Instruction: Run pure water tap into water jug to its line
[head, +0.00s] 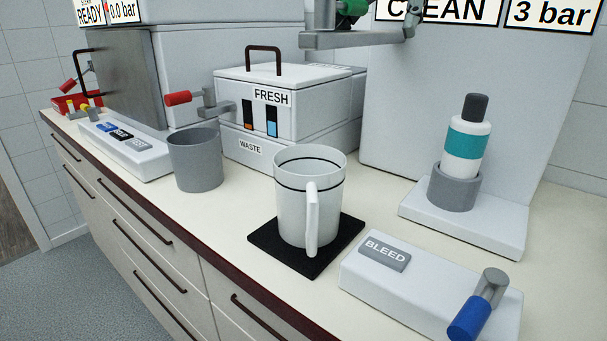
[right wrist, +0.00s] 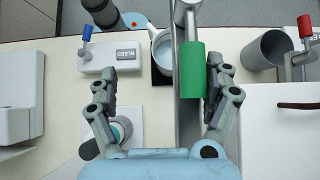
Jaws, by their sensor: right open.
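The water jug (head: 292,205) is a white cup with a handle and a dark line near its rim. It stands upright on a black mat (head: 262,257); no water shows in it. In the right wrist view the jug (right wrist: 160,45) is partly hidden by the tap. The pure water tap (head: 345,40) has a grey arm and a green lever (head: 350,8), cut by the top edge. My right gripper (right wrist: 161,85) is open, its fingers either side of the green lever (right wrist: 192,69), which lies nearer the right finger. My left gripper is not in view.
A BLEED block (head: 385,280) with a blue lever (head: 470,318) stands right of the jug. A grey beaker (head: 195,160) stands left, near the red-levered tap (head: 178,98) of the FRESH box (head: 280,105). A teal-banded bottle (head: 465,140) stands at the right.

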